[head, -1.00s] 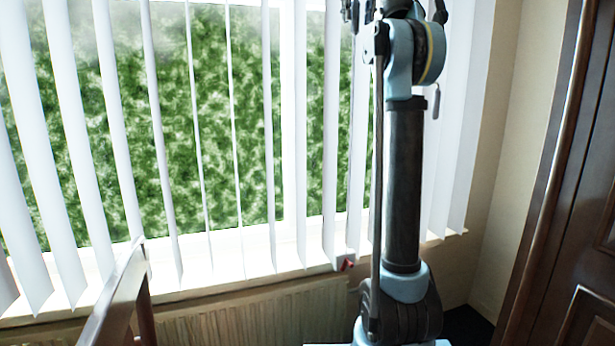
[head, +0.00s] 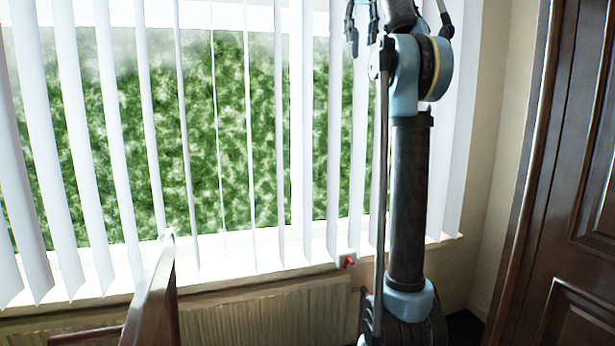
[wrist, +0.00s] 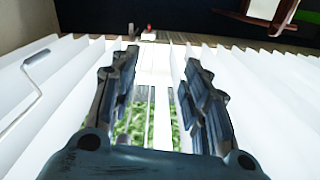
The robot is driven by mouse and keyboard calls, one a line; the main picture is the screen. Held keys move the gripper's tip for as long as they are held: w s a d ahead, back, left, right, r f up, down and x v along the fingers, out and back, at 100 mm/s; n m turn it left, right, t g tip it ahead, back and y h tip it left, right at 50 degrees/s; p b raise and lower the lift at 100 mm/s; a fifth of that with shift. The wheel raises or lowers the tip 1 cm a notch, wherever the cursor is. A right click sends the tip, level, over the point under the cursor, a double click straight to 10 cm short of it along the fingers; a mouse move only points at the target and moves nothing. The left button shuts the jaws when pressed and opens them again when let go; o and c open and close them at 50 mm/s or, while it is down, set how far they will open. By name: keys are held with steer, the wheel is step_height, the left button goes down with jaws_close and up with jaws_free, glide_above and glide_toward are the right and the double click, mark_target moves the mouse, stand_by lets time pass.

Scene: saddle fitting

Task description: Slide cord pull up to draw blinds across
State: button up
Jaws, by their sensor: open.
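A small grey cord pull (wrist: 37,57) on a thin pale cord shows at the left of the wrist view, in front of the white blind slats. It lies left of my gripper, apart from it. In the head view I cannot make it out now; my arm may hide it. My gripper (wrist: 160,65) is open, with nothing between its fingers, and faces along the slats. In the head view it is partly cut off at the top edge. The vertical blinds (head: 113,150) hang as spaced, turned slats, with green foliage showing between them.
A wooden chair or rail (head: 152,295) stands at the lower left. A dark wooden door (head: 565,190) is at the right, with plain wall (head: 500,170) beside it.

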steer(key=s+d+f, duration=0.1)
steer(key=s+f, duration=0.5)
steer(key=f, duration=1.6)
steer(key=s+d+f+m+t, duration=0.1)
steer(key=s+f, duration=0.6)
steer(key=f, duration=1.6)
steer(key=s+d+f+t, duration=0.1)
steer(key=s+f, duration=0.6)
steer(key=f, duration=1.6)
steer(key=shift+s+d+f+m, duration=0.2)
steer(key=shift+d+f+m, duration=0.1)
steer(key=shift+d, duration=0.4)
steer(key=shift+w, duration=0.1)
steer(key=shift+w+f, duration=0.15)
steer(key=shift+w, duration=0.2)
